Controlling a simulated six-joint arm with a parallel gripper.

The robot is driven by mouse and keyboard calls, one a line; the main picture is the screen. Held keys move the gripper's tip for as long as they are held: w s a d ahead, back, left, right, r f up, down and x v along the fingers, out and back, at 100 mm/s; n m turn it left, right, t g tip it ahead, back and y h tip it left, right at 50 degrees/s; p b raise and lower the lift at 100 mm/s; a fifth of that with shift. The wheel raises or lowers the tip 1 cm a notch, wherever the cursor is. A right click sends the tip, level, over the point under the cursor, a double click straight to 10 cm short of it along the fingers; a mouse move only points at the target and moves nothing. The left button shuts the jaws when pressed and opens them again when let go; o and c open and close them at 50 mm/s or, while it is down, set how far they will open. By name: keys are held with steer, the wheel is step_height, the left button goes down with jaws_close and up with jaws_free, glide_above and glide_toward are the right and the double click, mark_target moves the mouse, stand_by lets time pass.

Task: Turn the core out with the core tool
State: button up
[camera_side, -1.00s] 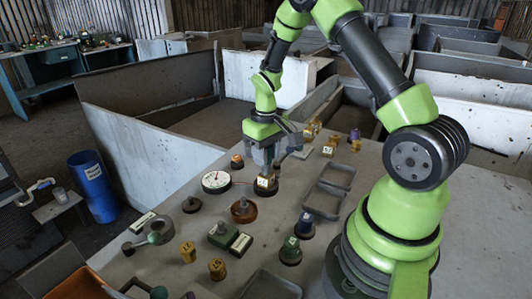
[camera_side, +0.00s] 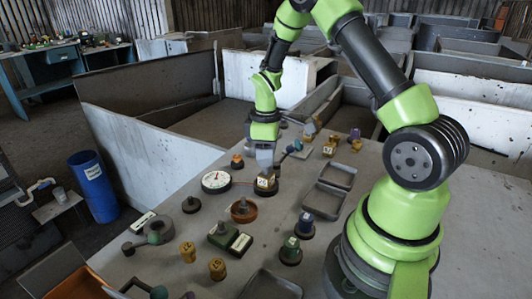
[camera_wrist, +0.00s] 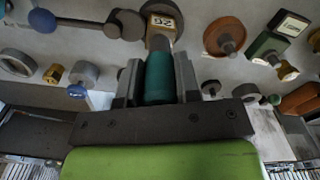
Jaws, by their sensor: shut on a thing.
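My gripper (camera_wrist: 158,74) is shut on a teal cylindrical handle, which I take to be the core tool (camera_wrist: 159,84). A grey shaft (camera_wrist: 158,43) sticks out of its far end toward a brass block with a white number label (camera_wrist: 163,21). In the side view the brass block (camera_side: 265,183) sits on a dark round base (camera_side: 265,192), and my gripper (camera_side: 265,158) is right above it, pointing down. The handle is hidden there. Whether the shaft is seated in the block, and which part is the core, I cannot tell.
A white dial gauge (camera_side: 216,181) stands close on the left. A brown round part with a knob (camera_side: 243,210) and a green block (camera_side: 241,243) are in front. Empty grey trays (camera_side: 324,200) lie to the right. Several brass and coloured pieces stand around; bare tabletop lies between them.

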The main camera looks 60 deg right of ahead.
steer(key=shift+n, duration=0.3)
steer(key=n, duration=0.4)
steer(key=shift+n, duration=0.3)
steer(key=n, duration=0.3)
steer(key=shift+n, duration=0.4)
steer(key=shift+n, duration=0.8)
